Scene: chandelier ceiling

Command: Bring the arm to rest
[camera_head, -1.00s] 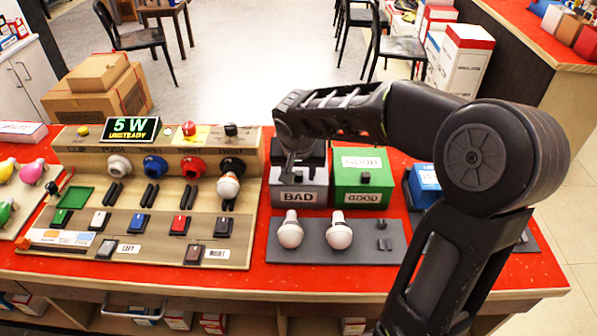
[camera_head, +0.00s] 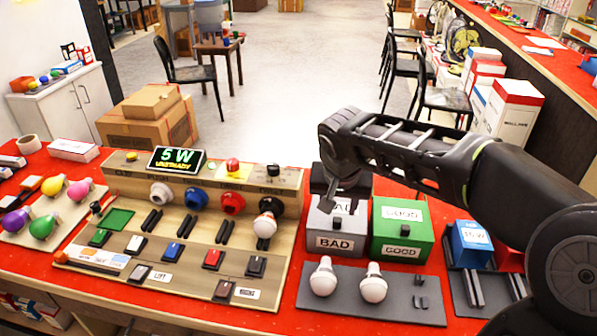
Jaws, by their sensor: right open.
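My right arm reaches in from the right, and its open gripper (camera_head: 343,196) hangs above the grey box marked BAD (camera_head: 335,240). Its fingers are dark and partly hard to make out, and I see nothing held in them. The green box marked GOOD (camera_head: 401,235) stands just right of the BAD box. Two white bulbs (camera_head: 348,282) stand on a grey holder (camera_head: 400,304) in front of the boxes. The wooden test panel (camera_head: 190,268) is to the left, with a white bulb (camera_head: 265,226) at its rightmost socket and a display (camera_head: 177,160) reading 5 W. My left gripper is out of view.
Coloured bulbs (camera_head: 52,203) sit on a board at the far left. A blue box (camera_head: 471,240) stands right of the green box. Cardboard boxes (camera_head: 150,120) and chairs (camera_head: 188,70) stand on the floor behind.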

